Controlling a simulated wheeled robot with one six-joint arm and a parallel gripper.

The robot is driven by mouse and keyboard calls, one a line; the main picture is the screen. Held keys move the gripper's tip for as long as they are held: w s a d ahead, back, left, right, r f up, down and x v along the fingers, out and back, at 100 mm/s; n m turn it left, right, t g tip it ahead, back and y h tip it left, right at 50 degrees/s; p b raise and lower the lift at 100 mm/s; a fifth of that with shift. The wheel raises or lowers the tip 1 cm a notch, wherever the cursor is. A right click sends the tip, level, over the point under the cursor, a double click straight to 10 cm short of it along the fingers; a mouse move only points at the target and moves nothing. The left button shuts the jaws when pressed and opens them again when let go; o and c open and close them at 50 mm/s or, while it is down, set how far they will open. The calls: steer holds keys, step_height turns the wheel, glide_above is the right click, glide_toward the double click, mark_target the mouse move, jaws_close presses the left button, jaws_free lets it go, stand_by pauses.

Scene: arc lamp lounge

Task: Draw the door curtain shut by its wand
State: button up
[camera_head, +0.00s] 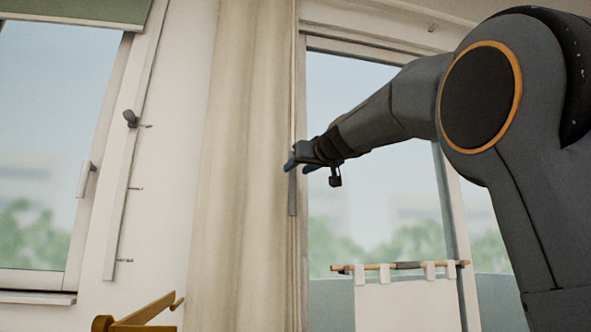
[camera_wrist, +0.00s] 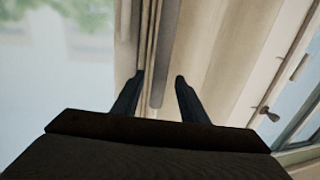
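The cream door curtain (camera_head: 238,150) hangs gathered in folds at the left side of the glass door. It also shows in the wrist view (camera_wrist: 215,45). A thin wand with a grey lower grip (camera_head: 292,196) hangs upright along the curtain's right edge. My gripper (camera_head: 290,164) is at the wand, around the top of the grey grip. In the wrist view my gripper (camera_wrist: 160,78) has its two fingers apart. The grey wand (camera_wrist: 164,60) shows between them, with a gap on either side. Whether it lies fully as deep as the fingertips is hard to tell.
The glass door (camera_head: 365,205) is uncovered right of the curtain. A rail with a white hanging cloth (camera_head: 405,302) stands low in front of it. A window (camera_head: 45,150) with a handle is at the left. A yellow wooden piece (camera_head: 140,316) is at the lower left.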

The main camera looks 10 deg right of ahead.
steer(key=shift+w+a, duration=0.15)
steer(key=shift+w, duration=0.55)
steer(key=shift+w+a, duration=0.1)
steer(key=shift+w, duration=0.55)
jaws_close()
